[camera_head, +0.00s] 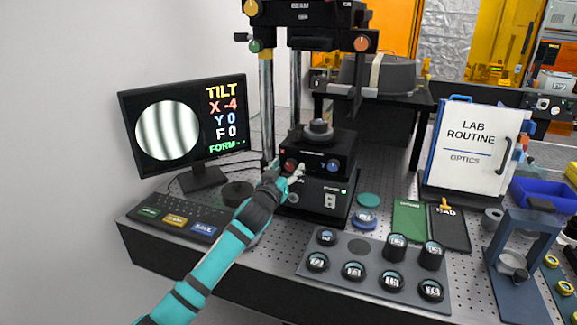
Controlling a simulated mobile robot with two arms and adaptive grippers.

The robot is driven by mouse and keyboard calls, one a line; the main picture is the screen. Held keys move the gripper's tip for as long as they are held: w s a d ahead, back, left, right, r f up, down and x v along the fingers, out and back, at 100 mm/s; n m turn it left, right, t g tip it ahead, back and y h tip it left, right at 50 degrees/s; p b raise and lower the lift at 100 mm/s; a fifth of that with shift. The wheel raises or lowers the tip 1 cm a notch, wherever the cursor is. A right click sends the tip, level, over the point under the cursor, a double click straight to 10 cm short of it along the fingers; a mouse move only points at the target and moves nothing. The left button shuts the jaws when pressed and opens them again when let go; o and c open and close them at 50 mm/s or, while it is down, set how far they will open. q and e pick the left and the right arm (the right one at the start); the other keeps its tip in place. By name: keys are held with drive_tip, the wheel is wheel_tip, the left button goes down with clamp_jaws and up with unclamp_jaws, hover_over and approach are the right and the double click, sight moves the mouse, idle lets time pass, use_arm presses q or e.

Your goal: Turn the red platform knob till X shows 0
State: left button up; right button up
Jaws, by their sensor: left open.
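The red platform knob (290,165) is on the front left of the black platform (340,150) of the interferometer. A blue knob (333,165) sits to its right. My left gripper (294,176) is open, just in front of and below the red knob. I cannot tell whether its fingers touch the knob. The monitor (185,125) at the left shows TILT with X -4 (223,106), Y 0, F 0, and FORM with dashes. A round picture with vertical dark and light bands is beside the text. My right gripper is not in view.
A button panel (178,222) and a dark round puck (237,193) lie left of my left arm. A grey tray (345,249) with several round pieces is at the front. A lab routine binder (473,148) and a dark blue stand (519,262) are at the right.

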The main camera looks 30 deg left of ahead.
use_arm(q)
drive_tip(key=shift+w+a, duration=0.1)
drive_tip(key=shift+w, duration=0.35)
drive_tip(key=c, duration=1.1)
drive_tip(key=shift+c, duration=0.2)
drive_tip(key=shift+m, duration=0.3)
drive_tip(key=m+p, duration=0.1)
drive_tip(key=m, duration=0.2)
drive_tip(key=shift+r, duration=0.1)
drive_tip(key=m+p, duration=0.1)
drive_tip(key=m, duration=0.4)
drive_tip(key=shift+m+p, duration=0.3)
drive_tip(key=shift+p, duration=0.1)
